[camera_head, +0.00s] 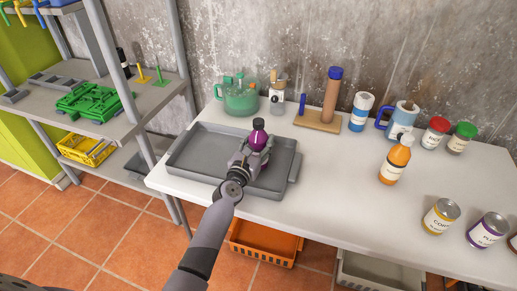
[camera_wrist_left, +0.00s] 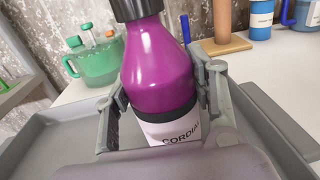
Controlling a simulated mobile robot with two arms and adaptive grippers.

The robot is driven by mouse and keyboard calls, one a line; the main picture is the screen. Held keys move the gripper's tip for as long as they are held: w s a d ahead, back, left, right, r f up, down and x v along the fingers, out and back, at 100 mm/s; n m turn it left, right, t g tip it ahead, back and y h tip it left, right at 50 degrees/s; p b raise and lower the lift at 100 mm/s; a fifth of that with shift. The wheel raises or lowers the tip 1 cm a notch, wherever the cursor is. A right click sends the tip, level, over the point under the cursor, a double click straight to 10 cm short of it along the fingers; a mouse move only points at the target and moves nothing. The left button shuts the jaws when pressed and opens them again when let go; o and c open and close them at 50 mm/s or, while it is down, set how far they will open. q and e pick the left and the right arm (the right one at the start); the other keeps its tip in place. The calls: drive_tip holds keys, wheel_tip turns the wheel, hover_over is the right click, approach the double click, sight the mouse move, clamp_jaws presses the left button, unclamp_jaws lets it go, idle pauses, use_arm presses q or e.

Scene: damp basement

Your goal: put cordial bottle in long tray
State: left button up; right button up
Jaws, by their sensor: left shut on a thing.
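The cordial bottle (camera_head: 258,139) is purple with a black cap and a white label. In the left wrist view the bottle (camera_wrist_left: 160,75) stands roughly upright between my left gripper's fingers, and its label reads "CORDIAL". My left gripper (camera_head: 252,155) is shut on the bottle. The bottle and gripper are over the right part of the long grey tray (camera_head: 200,160) on the white table. The bottle's base is hidden, so I cannot tell whether it touches the tray floor. My right gripper is not in view.
A green teapot (camera_head: 238,95) and a small jar (camera_head: 277,100) stand behind the tray. A wooden stand with a post (camera_head: 330,100) is to their right. An orange bottle (camera_head: 395,160), cups, jars and cans (camera_head: 440,215) occupy the right side. The tray's left part is empty.

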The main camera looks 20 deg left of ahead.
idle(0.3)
use_arm(q)
drive_tip(key=shift+f, duration=0.2)
drive_tip(key=o, duration=1.6)
drive_tip(key=shift+r, duration=0.25)
drive_tip(key=s, duration=1.2)
drive_tip(key=shift+a+p, duration=0.3)
drive_tip(key=shift+a, duration=0.1)
